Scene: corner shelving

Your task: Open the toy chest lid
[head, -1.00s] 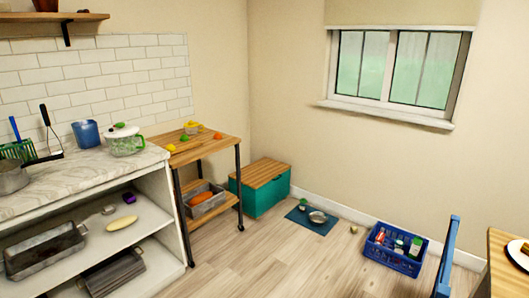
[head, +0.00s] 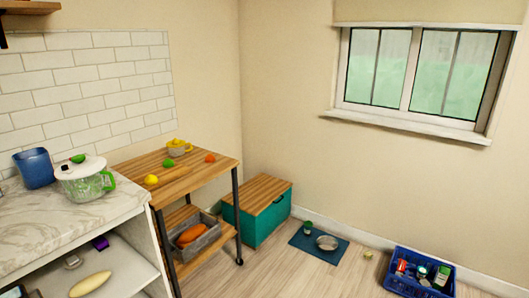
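The toy chest (head: 262,222) is a teal box on the floor in the corner, right of the wooden cart. Its wooden plank lid (head: 257,193) lies flat and closed on top. A small dark mark shows on the chest's right side face. Part of the chest's left side is hidden behind the cart leg. Neither of my grippers shows in the head view.
The wooden cart (head: 190,179) holds fruit and a metal bin (head: 196,238). A blue mat (head: 319,245) with a bowl lies right of the chest. A blue crate (head: 421,276) stands at lower right. A marble counter (head: 62,215) fills the left. Floor before the chest is clear.

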